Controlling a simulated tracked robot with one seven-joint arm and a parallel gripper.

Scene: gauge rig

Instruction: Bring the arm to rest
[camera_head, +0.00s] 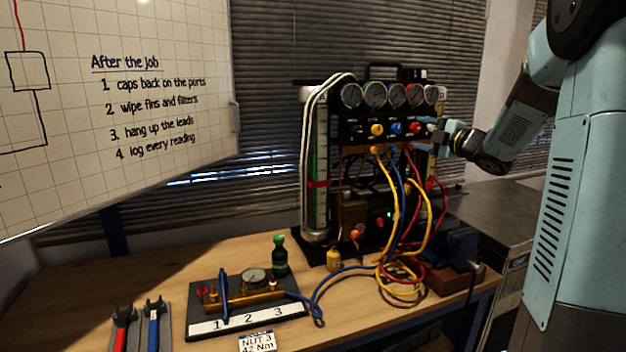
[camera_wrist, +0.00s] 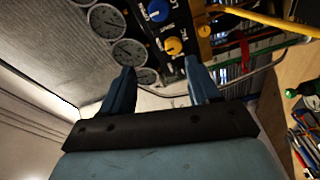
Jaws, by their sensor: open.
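My gripper (camera_head: 433,135) is at the right side of the gauge rig (camera_head: 352,127), level with its knob panel, in the head view. In the wrist view my gripper (camera_wrist: 160,92) has its two blue fingers apart with nothing held between them. The rig's gauges and its blue and yellow knobs (camera_wrist: 172,46) show just beyond the fingertips there. I cannot tell whether a finger touches the rig. My arm (camera_head: 520,125) reaches in from the right, bent at the elbow.
Yellow, blue and red hoses (camera_head: 400,265) hang from the rig and coil on the wooden bench (camera_head: 240,257). A numbered block with a gauge (camera_head: 253,278) and wrenches (camera_head: 153,325) lie at the front left. A whiteboard (camera_head: 190,60) stands at left. A grey cabinet (camera_head: 510,215) is at right.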

